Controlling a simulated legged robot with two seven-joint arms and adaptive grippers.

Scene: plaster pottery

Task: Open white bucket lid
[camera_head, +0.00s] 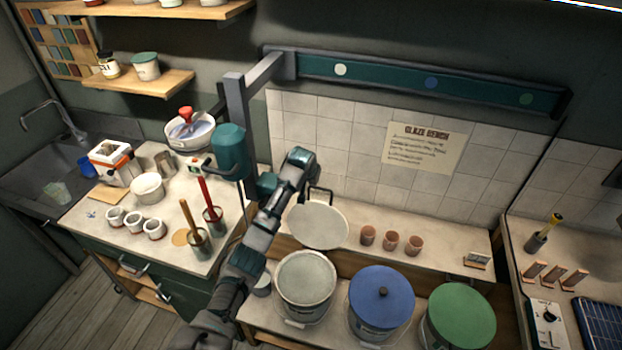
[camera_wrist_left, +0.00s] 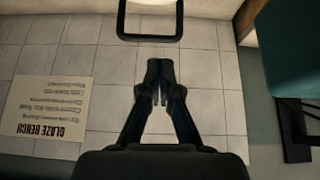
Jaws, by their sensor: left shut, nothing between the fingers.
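The white bucket (camera_head: 303,309) stands on the low front shelf, its top open with a pale grey surface inside. Its round white lid (camera_head: 318,226) is raised behind it, tilted back, with a dark loop handle (camera_head: 330,191) at its upper edge. My left gripper (camera_head: 304,198) is at the far end of my arm, close beside the handle. In the left wrist view my fingers (camera_wrist_left: 160,103) are together and empty, pointing at the wall, and the handle loop (camera_wrist_left: 150,38) shows apart from them. Whether the gripper touches the lid cannot be told. My right gripper is out of view.
A blue-lidded bucket (camera_head: 380,297) and a green-lidded bucket (camera_head: 461,315) stand to the right. Several terracotta cups (camera_head: 391,242) sit on the ledge behind. A teal mixer (camera_head: 229,148) on a grey post is left of my arm. A tiled wall (camera_head: 350,140) is behind.

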